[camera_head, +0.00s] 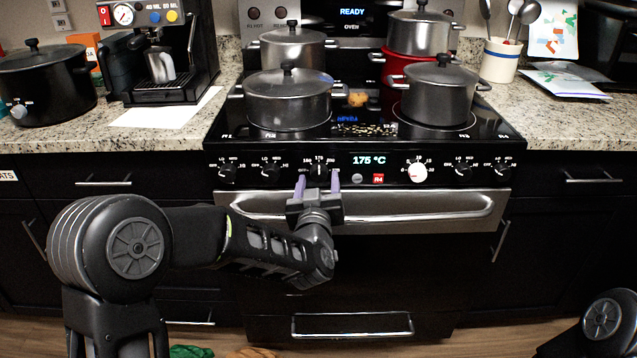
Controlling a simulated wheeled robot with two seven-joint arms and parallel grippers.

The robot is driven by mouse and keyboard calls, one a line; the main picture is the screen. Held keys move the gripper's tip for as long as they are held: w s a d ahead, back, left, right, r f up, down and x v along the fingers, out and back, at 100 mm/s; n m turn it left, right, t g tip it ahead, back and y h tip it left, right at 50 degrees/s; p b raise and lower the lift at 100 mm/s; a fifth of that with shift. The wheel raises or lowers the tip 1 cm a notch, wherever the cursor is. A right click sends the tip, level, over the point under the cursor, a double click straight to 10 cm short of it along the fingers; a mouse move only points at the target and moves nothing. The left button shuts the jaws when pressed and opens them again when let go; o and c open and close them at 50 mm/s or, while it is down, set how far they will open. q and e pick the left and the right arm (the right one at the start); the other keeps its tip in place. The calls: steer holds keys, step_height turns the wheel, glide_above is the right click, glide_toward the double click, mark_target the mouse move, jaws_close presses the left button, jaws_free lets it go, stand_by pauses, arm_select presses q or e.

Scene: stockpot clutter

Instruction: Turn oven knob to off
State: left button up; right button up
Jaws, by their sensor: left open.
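The stove's front panel carries a row of knobs. The middle black oven knob (319,170) has numbers around it, with 175 at its top, and sits left of a display (374,160) reading 175 °C. My left gripper (318,184) is just below and in front of this knob, its two purple fingers apart and pointing up at the panel, one on each side of the knob. Whether the fingers touch the knob cannot be told. Part of my right arm shows at the lower right corner; its gripper is out of view.
A white timer knob (417,172) and black burner knobs (271,169) share the panel. The steel oven handle (420,208) runs below, close to my left gripper. Several pots, including a large front-left pot (288,103), crowd the cooktop. A coffee machine (172,60) stands on the left counter.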

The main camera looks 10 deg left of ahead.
arm_select(q)
jaws_close()
stand_by(0.7)
